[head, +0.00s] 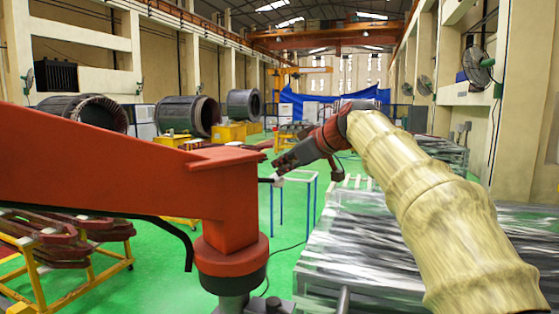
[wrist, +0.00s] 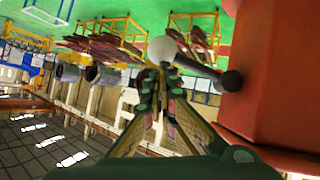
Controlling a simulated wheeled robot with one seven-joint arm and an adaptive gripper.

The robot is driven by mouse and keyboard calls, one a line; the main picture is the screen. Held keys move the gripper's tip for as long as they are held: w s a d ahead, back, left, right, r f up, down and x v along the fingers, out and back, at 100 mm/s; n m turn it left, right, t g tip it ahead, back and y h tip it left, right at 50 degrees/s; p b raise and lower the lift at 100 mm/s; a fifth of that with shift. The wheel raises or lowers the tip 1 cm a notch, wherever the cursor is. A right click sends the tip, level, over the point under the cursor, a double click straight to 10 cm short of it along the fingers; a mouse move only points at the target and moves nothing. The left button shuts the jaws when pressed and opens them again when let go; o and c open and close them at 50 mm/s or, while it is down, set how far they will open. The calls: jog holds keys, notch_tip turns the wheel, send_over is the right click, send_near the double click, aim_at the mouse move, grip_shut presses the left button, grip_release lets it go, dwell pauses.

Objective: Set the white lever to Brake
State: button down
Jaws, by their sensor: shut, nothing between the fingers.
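The white lever shows in the wrist view as a white ball knob (wrist: 161,50) on a dark rod. The rod ends at a black ball on the side of a red machine body (wrist: 275,75). My gripper (wrist: 160,78) is shut and empty, with its fingertips at the knob's lower edge in the picture; I cannot tell whether they touch it. In the head view the knob (head: 278,182) is small, just right of the red machine column (head: 232,210), and my gripper (head: 278,170) is right beside it. No Brake marking is readable.
The red machine arm (head: 100,160) fills the left foreground. A bench with silvery bars (head: 380,250) lies below my arm. A blue-legged stand (head: 300,195) is behind the knob. Coils on a yellow frame (head: 60,240) stand at left. Green floor is open beyond.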

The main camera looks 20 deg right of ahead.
jog(key=shift+d+f+m+g+y, duration=0.15)
jog(key=shift+f+m+g+y, duration=0.25)
jog(key=shift+f+m+y, duration=0.5)
jog(key=shift+f, duration=0.1)
